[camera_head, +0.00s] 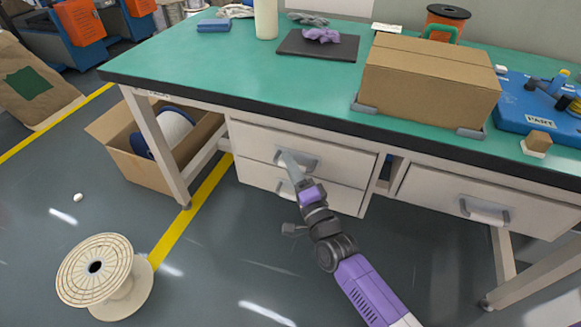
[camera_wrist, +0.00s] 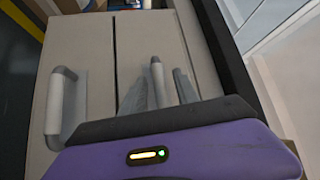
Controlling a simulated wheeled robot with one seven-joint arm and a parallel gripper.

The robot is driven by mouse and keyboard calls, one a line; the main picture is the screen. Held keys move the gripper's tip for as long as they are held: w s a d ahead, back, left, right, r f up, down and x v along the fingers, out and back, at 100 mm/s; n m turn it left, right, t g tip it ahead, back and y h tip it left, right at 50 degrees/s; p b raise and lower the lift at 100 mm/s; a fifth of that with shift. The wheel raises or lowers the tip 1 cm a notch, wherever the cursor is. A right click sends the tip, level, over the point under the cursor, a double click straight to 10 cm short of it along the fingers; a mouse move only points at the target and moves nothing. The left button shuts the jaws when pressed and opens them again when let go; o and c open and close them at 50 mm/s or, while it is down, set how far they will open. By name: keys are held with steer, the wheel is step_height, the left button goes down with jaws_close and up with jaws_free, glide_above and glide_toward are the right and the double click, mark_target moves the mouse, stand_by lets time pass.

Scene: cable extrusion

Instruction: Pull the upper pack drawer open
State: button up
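The upper pack drawer (camera_head: 250,141) is the top one of two stacked white drawers under the left part of the bench. It looks shut, with its front about in line with the lower drawer. My gripper (camera_head: 289,160) reaches its handle (camera_head: 310,163) from the front. In the wrist view the upper drawer front (camera_wrist: 185,45) is on the right, and its light handle bar (camera_wrist: 157,75) stands between my two fingers (camera_wrist: 160,90). The fingers look apart, with a gap visible on the right side of the bar. Finger contact with the bar cannot be told.
The lower drawer's handle (camera_wrist: 60,105) sticks out at left in the wrist view. Another drawer (camera_head: 480,195) is at right. A carton (camera_head: 130,160) with a spool stands left of the drawers, and an empty reel (camera_head: 100,277) lies on the floor. The floor before the drawers is clear.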

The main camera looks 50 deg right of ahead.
steer(key=shift+c, duration=0.5)
jaws_close()
stand_by(1.0)
